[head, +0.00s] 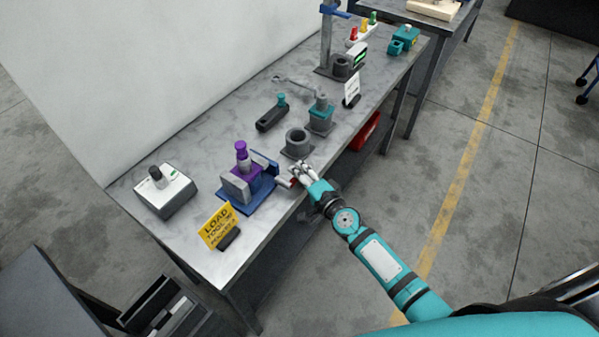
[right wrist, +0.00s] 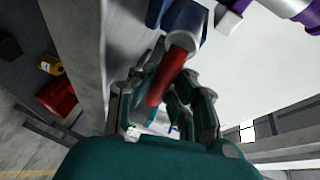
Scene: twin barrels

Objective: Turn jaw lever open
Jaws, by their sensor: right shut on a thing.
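The jaw lever has a red handle (right wrist: 172,70) on a blue and grey arm. It belongs to a fixture with a blue base (head: 262,192) near the front edge of the bench, which carries a purple block and a purple-topped piece (head: 241,150). My right gripper (head: 300,175) is at the lever's end, on the fixture's right side. In the right wrist view, its fingers (right wrist: 157,97) are on both sides of the red handle and shut on it. The fingers partly hide the handle in the head view. My left gripper is not in view.
A grey ring-shaped holder (head: 298,142) stands close behind my right gripper. A yellow sign (head: 216,224) stands left of the fixture, and a white box with a knob (head: 165,192) is farther left. A red bin (head: 366,132) sits below the bench.

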